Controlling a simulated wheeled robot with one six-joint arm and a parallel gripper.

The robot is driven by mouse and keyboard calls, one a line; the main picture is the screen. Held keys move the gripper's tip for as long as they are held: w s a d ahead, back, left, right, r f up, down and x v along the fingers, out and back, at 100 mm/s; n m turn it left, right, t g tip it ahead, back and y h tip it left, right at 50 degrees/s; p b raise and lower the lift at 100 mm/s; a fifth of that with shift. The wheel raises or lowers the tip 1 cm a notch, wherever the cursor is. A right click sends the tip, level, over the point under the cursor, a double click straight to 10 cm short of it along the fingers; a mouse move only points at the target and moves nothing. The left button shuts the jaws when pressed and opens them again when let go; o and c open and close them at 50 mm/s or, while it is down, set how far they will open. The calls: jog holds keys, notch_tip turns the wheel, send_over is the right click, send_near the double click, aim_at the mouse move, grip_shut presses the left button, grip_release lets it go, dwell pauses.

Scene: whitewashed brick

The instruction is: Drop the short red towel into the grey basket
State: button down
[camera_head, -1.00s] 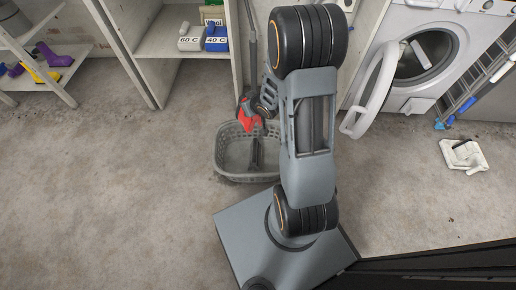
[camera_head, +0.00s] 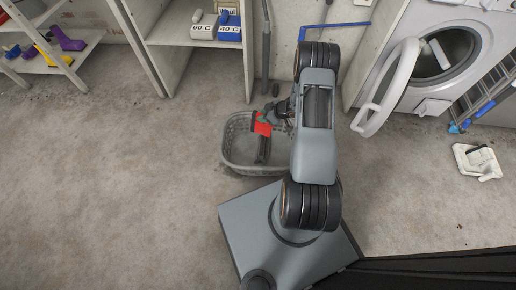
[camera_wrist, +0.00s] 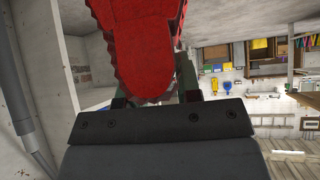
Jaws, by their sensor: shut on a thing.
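The short red towel (camera_head: 263,124) hangs from my gripper (camera_head: 270,116) over the grey basket (camera_head: 233,158). In the wrist view the red towel (camera_wrist: 140,50) fills the upper middle, gripped between my fingers (camera_wrist: 150,92). My gripper is shut on it. The basket stands on the floor, and its right end is partly hidden by my arm. Whether the towel touches the basket cannot be told. A dark strip shows inside the basket below the towel; what it is cannot be told.
A white tray (camera_head: 478,162) lies on the floor at the right. Shelves with boots (camera_head: 68,40) stand at the far left. The floor left of the basket is clear.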

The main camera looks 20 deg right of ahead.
notch_tip(320, 180, down, 5)
jog(key=b, duration=0.4)
jog(key=shift+r, duration=0.2)
jog(key=c, duration=0.7)
grip_release()
jog(key=shift+c, duration=0.2)
jog(key=p+v, duration=0.6)
jog(key=v, duration=0.7)
jog(key=shift+s+d+r, duration=0.15)
jog(key=shift+r, duration=0.2)
